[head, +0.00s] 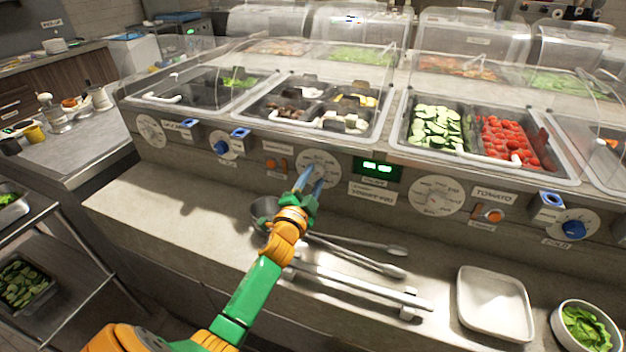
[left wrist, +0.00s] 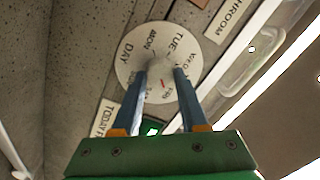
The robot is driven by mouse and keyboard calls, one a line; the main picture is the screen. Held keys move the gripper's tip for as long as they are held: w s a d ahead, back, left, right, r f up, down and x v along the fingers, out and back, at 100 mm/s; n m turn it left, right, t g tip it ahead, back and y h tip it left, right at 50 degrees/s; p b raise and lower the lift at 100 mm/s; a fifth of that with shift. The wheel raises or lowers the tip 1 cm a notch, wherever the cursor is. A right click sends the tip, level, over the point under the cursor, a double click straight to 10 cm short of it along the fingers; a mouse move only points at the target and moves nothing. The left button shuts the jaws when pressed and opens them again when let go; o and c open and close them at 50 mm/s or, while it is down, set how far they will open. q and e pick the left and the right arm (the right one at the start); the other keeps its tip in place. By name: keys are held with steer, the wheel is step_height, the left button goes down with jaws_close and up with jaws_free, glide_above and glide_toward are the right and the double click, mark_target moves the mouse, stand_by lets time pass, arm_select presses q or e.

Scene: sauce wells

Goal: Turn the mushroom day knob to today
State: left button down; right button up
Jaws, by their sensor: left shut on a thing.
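The mushroom day knob is a round white dial (head: 318,160) on the counter's front panel, below the mushroom well. In the left wrist view the dial (left wrist: 129,70) shows day words around its rim, including TUE, and a small red mark near its middle. My left gripper (head: 311,180) reaches up to the dial. In the left wrist view the blue fingers of my left gripper (left wrist: 161,75) are shut on the knob's raised middle. The fingers hide part of the dial. My right gripper is out of view.
A green-lit display (head: 377,167) is right of the dial, and an orange switch (head: 276,164) is left of it. Another dial (head: 436,196) is further right. Tongs (head: 350,285), a dark bowl (head: 263,208) and a white tray (head: 495,302) rest on the ledge below.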

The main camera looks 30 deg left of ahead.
arm_select(q)
steer(key=shift+r, duration=0.15)
steer(key=c, duration=0.7)
jaws_free()
steer(key=shift+o, duration=1.3)
steer(key=shift+w+a, duration=0.1)
steer(key=shift+a, duration=0.05)
steer(key=v, duration=0.7)
steer(key=shift+f, duration=0.2)
